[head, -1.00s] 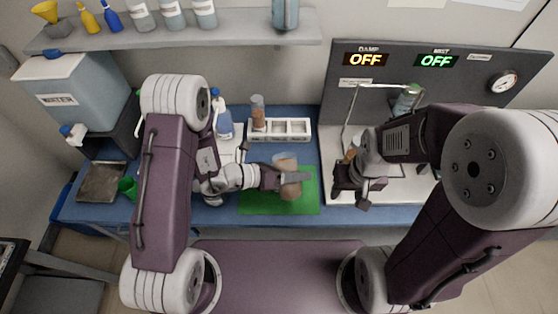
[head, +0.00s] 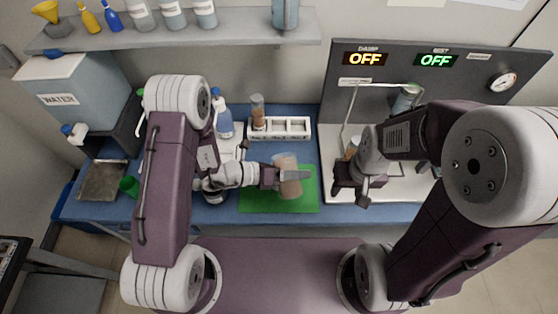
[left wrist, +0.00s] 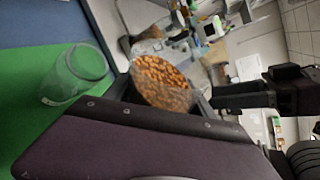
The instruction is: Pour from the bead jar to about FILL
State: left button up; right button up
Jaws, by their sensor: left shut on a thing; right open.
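My left gripper (head: 282,178) is shut on the bead jar (head: 290,188), a clear jar with orange-brown beads, above the green mat (head: 252,203). In the left wrist view the jar (left wrist: 160,82) is tilted in that picture, its beads filling much of what shows. An empty-looking clear vessel (left wrist: 78,73) is on the green mat (left wrist: 30,110), apart from the jar. I cannot make that vessel out in the head view, and no FILL mark is readable. My right gripper (head: 352,186) is open and empty, right of the mat over the pale board.
A white rack (head: 294,129) behind the mat holds a vial of brown grains (head: 257,112). A spray bottle (head: 223,120) stands to its left. A panel (head: 445,80) with two OFF displays stands at the back right. A metal tray (head: 102,180) and green cup (head: 129,187) are at left.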

dwell(0.4)
pick_arm(q)
jog(key=shift+f+n, duration=0.1)
jog(key=shift+n, duration=0.2)
jog(key=shift+p, duration=0.35)
jog(key=shift+s+f+g, duration=0.1)
jog(key=shift+g, duration=0.2)
jog(key=shift+f+n+h, duration=0.1)
jog(key=shift+n+h, duration=0.2)
jog(key=shift+n, duration=0.1)
jog(key=shift+f, duration=0.1)
dwell(0.3)
jog(key=shift+n+g, duration=0.3)
